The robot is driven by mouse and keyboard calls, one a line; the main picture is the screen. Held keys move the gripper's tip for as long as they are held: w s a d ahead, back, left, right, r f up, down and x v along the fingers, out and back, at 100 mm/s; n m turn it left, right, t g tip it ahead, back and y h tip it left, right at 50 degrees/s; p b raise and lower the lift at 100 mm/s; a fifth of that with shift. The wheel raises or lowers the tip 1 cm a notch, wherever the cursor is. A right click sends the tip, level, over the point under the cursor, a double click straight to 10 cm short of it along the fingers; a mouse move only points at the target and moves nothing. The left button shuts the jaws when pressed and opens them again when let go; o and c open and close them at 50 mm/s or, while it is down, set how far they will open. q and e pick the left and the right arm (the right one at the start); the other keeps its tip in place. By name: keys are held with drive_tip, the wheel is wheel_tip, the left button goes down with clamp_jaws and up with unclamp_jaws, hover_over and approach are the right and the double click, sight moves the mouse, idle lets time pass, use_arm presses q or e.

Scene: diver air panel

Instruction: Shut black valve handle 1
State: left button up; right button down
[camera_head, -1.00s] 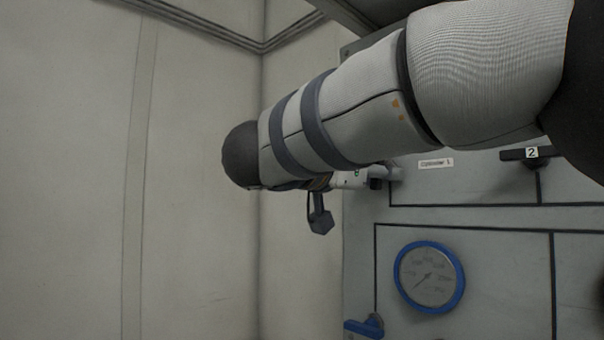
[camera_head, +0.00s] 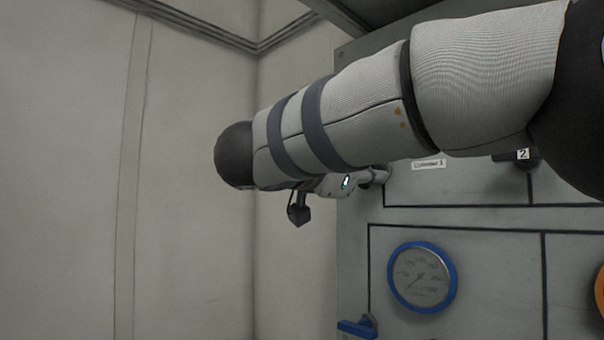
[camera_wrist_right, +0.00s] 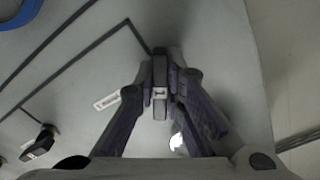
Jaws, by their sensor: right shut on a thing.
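Black valve handle 1 (camera_wrist_right: 160,104), with a small white label, sits between the fingers of my right gripper (camera_wrist_right: 162,78) in the right wrist view. The fingers are closed on it from both sides, close to the grey panel. In the head view my right gripper (camera_head: 374,177) shows small below my forearm, at the panel's upper left, beside the "Cylinder 1" label (camera_head: 428,164). The handle cannot be made out there. My left gripper is not in view.
Black handle 2 (camera_head: 516,156) is to the right, partly behind my arm; it also shows in the wrist view (camera_wrist_right: 38,142). A blue-rimmed gauge (camera_head: 451,278) and a blue handle (camera_head: 356,328) are lower on the panel. A bare wall (camera_head: 60,180) stands at the left.

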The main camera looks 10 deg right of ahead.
drive_tip(key=m, duration=0.6)
drive_tip(key=shift+w+r, duration=0.1)
drive_tip(key=shift+r, duration=0.05)
drive_tip(key=m, duration=0.5)
drive_tip(key=shift+r, duration=0.15)
drive_tip(key=shift+m, duration=0.5)
drive_tip(key=c, duration=1.7)
unclamp_jaws()
drive_tip(key=v, duration=1.2)
